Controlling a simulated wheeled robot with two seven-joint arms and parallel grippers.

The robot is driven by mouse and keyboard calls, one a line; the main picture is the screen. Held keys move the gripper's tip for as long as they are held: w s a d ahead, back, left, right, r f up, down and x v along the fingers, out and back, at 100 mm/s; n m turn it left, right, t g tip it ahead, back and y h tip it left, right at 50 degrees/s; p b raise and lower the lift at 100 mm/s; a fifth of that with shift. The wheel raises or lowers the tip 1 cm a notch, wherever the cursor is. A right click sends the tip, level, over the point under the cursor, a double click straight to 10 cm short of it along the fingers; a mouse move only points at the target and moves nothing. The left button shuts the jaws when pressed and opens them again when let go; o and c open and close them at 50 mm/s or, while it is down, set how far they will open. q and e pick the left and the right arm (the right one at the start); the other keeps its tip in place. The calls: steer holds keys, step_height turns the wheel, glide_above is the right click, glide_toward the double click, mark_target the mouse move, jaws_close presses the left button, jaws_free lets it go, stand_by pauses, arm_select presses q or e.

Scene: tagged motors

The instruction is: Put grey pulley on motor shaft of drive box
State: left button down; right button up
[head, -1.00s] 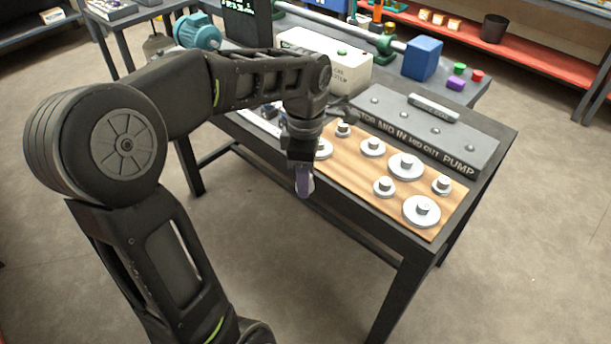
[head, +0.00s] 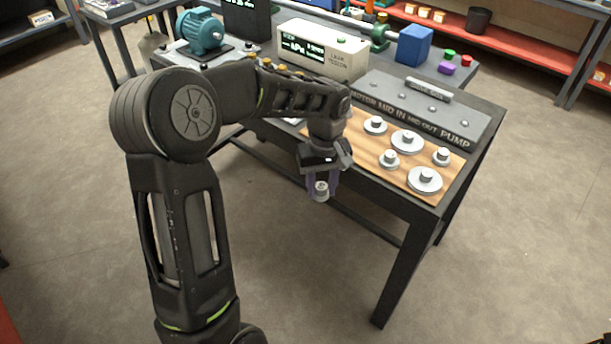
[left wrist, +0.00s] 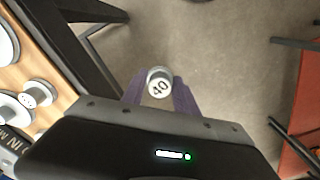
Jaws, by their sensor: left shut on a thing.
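My left gripper (head: 322,188), with purple fingers, is shut on a small grey pulley (head: 321,190). It holds the pulley in the air, in front of the near table edge. In the left wrist view this pulley (left wrist: 159,84) sits between the fingertips and its top face reads "40". The drive box (head: 480,125) is the long grey block on the table, with small studs on top and the lettering "MOTOR MID IN MID OUT PUMP" along its front. The motor end is at the left, close behind my left wrist. My right gripper is not in view.
A wooden board (head: 398,170) with several other grey pulleys lies in front of the drive box. Behind stand a cream box (head: 320,52), a teal motor (head: 200,32) and a blue block (head: 413,46). The floor in front of the table is clear.

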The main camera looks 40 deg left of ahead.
arm_select(q)
steer(key=d+f+m, duration=0.9)
steer(key=d+f, duration=0.2)
steer(key=f, duration=0.3)
steer(key=shift+w+d+f+m, duration=0.15)
steer(key=shift+d+m, duration=0.15)
steer(key=shift+d, duration=0.05)
